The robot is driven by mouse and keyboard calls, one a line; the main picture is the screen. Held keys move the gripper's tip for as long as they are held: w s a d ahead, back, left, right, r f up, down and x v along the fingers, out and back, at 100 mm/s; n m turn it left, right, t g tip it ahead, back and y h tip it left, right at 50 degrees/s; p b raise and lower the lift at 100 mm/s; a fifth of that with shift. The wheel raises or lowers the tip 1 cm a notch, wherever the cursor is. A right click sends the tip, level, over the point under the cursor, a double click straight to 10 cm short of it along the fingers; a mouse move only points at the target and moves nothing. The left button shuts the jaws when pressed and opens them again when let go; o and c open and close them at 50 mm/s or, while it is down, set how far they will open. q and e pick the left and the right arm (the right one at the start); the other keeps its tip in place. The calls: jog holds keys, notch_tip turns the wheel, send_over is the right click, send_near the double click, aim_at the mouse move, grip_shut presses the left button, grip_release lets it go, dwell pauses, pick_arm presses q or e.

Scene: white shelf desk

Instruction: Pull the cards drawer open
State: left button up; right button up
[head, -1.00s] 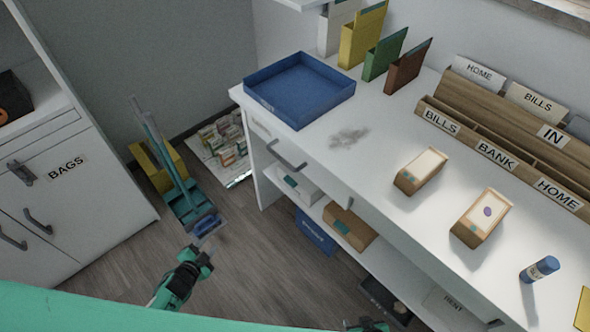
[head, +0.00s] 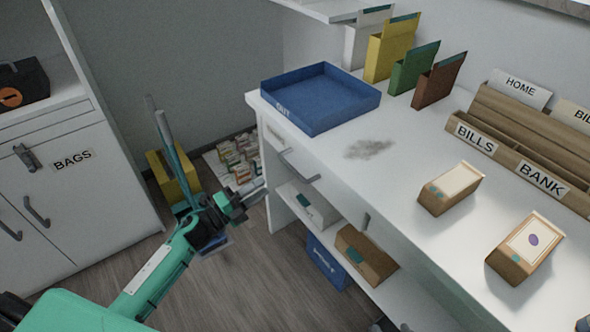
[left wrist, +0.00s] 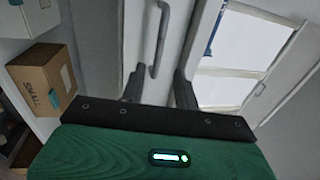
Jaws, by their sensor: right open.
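The drawer (head: 279,146) under the left end of the white desk top has a small label too blurred to read and a grey bar handle (head: 300,167). It looks shut, about flush with the desk front. My left gripper (head: 250,194) is just left of and below the handle, apart from it. In the left wrist view its two dark fingers (left wrist: 160,88) are spread and empty. A grey bar handle (left wrist: 163,40) on a white front stands ahead of them, roughly in line with the gap. My right gripper is not seen in the head view.
A blue tray (head: 318,101) sits on the desk above the drawer. Cardboard boxes (head: 366,256) stand on the shelf below; one shows in the left wrist view (left wrist: 42,80). A broom and dustpan (head: 176,175) stand behind my left arm. The BAGS cabinet (head: 60,206) is at left.

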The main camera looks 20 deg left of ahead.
aim_at(291, 166)
pick_arm(q)
jog(key=x, duration=1.1)
jog(key=shift+w+d, duration=0.1)
jog(key=shift+w, duration=0.1)
grip_shut()
